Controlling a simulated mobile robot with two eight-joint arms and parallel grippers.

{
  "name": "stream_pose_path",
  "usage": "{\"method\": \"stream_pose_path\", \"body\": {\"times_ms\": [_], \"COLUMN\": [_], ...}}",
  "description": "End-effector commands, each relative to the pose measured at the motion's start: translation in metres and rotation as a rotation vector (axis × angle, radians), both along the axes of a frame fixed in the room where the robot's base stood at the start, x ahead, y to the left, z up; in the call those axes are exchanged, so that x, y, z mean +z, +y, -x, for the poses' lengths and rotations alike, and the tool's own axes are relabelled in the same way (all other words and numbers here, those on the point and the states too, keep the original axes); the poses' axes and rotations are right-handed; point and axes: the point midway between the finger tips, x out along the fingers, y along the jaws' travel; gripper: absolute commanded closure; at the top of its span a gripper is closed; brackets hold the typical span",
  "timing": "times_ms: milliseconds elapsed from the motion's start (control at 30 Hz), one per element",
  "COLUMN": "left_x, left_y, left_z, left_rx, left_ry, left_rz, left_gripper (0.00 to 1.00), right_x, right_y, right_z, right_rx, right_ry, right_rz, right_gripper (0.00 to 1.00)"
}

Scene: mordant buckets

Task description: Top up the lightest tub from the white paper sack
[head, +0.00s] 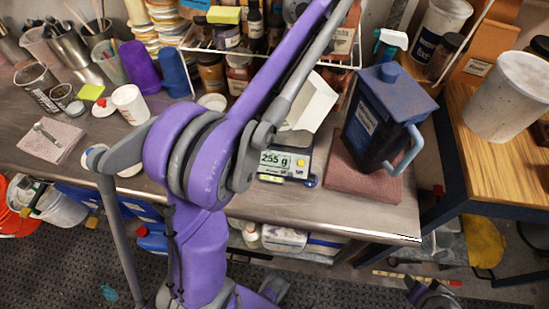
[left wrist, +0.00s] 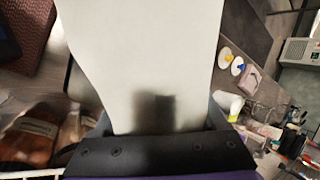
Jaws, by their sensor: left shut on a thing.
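The white paper sack (head: 312,102) is tilted above the small scale (head: 300,180), partly behind my purple arm. The scale display appears to read 255 g. In the left wrist view the sack (left wrist: 140,60) fills the middle. My left gripper (left wrist: 155,135) is shut on it there; in the head view my arm hides the jaws. A white cup-like tub (head: 130,104) stands left of my arm. I cannot tell which tub is lightest, or whether one sits on the scale.
A dark blue jug (head: 375,125) stands on a folded reddish cloth (head: 350,183) right of the scale. Jars and a wire rack (head: 215,48) crowd the back. A white bucket (head: 505,97) stands on a wooden surface (head: 470,145). Purple and blue cups stand back left.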

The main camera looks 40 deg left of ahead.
Motion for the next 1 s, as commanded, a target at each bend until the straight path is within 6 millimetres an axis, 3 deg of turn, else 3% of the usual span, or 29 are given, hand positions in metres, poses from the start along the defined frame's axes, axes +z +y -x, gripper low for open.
{"method": "stream_pose_path", "body": {"times_ms": [1000], "left_x": [0.0047], "left_y": [-0.0028], "left_z": [0.0012], "left_rx": [-0.004], "left_ry": [-0.024], "left_rz": [-0.045], "left_gripper": [1.00], "right_x": [0.0053], "right_y": [0.0000], "right_z": [-0.0016], "right_rx": [0.000], "right_ry": [-0.003], "right_rz": [0.000], "right_gripper": [0.54]}}
